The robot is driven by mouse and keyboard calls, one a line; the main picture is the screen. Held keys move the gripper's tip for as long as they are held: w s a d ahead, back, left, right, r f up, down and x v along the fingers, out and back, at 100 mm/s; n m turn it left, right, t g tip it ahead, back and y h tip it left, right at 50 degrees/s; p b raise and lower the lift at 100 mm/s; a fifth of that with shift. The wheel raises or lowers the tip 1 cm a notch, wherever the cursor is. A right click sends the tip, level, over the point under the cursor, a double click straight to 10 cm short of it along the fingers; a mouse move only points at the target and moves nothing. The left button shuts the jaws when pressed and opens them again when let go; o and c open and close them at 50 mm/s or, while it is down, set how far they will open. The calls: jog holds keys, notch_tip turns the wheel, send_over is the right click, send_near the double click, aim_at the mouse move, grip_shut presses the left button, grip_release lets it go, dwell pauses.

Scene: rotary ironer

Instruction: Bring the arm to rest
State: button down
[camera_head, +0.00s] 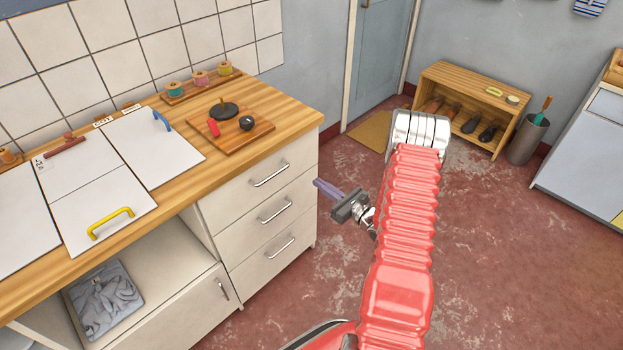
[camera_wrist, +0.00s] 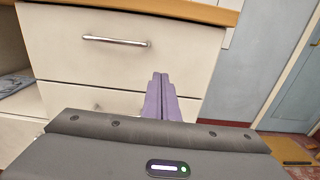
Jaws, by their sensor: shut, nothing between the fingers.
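My arm, with a red ribbed sleeve, reaches out over the floor at the middle right of the head view. My gripper (camera_head: 318,184) hangs to the left of the arm, beside the drawer cabinet (camera_head: 248,158) and apart from it in the head view. In the wrist view its two purple fingers (camera_wrist: 160,84) lie side by side, shut with nothing between them. They point toward the top drawer (camera_wrist: 125,45) with its metal handle. The gap to the drawer front is hard to judge.
The wooden counter (camera_head: 293,117) carries white panels, a yellow handle (camera_head: 110,223), a wooden board (camera_head: 262,127) with knobs, and thread spools. A shoe rack (camera_head: 455,81), a bin (camera_head: 526,139) and a pale cabinet (camera_head: 590,135) stand farther back. The red floor (camera_head: 500,260) is clear.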

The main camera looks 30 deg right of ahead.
jog(key=shift+v, duration=1)
jog(key=shift+f, duration=0.1)
